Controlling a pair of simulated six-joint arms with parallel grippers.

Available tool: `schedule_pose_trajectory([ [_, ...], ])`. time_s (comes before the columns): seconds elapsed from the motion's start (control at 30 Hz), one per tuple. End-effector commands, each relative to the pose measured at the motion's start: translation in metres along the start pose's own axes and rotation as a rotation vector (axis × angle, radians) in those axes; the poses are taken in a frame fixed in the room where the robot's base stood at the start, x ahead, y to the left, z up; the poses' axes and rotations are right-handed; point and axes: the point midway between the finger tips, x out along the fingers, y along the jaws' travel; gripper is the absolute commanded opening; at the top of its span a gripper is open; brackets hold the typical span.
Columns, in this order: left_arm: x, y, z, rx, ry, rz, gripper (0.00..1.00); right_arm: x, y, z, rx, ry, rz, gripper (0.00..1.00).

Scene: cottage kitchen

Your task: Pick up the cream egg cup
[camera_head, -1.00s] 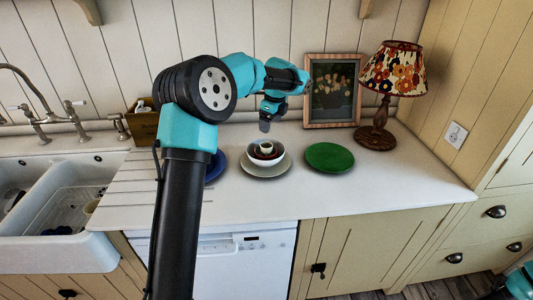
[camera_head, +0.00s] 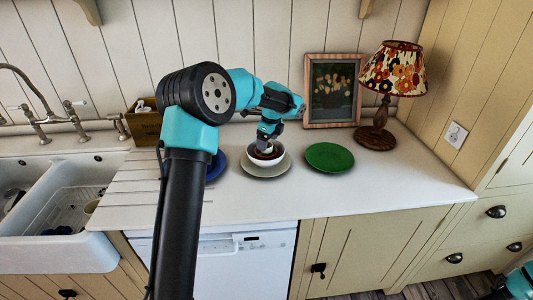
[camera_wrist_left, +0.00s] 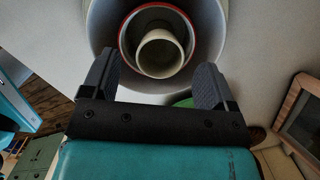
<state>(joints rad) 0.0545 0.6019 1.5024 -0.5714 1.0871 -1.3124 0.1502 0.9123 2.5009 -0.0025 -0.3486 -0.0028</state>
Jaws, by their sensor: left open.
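The cream egg cup (camera_wrist_left: 160,56) stands inside a red-rimmed dark bowl (camera_wrist_left: 128,42), which sits in a larger pale bowl (camera_wrist_left: 104,30). In the head view, the pale bowl (camera_head: 256,159) rests on a cream plate (camera_head: 266,174) on the counter. My left gripper (camera_head: 265,147) points down over the nested bowls and hides most of the egg cup there. In the left wrist view, the jaws (camera_wrist_left: 156,62) are open and empty, one finger to each side of the egg cup, and the cup shows between them.
A green plate (camera_head: 330,157) lies to the right, and a blue plate (camera_head: 215,165) is partly hidden behind my left arm. A framed picture (camera_head: 332,90) and a lamp (camera_head: 378,132) stand behind. The counter's right front is clear. The sink (camera_head: 58,200) is at left.

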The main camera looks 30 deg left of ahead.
Motion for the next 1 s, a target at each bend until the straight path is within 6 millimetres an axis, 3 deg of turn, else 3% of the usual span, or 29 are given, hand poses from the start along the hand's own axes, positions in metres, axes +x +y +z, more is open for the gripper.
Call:
schedule_pose_trajectory([
  [0.2, 0.020, 0.000, 0.001, -0.001, 0.000, 0.001, 0.80, 0.000, 0.000, 0.000, 0.000, 0.000, 0.000, 0.40],
  [0.67, 0.021, 0.000, 0.001, 0.000, 0.000, 0.000, 0.80, 0.000, 0.000, 0.000, 0.000, 0.000, 0.000, 0.40],
  [1.0, 0.020, 0.000, 0.001, 0.000, 0.000, 0.000, 0.49, 0.000, 0.000, 0.000, 0.000, 0.000, 0.000, 0.40],
])
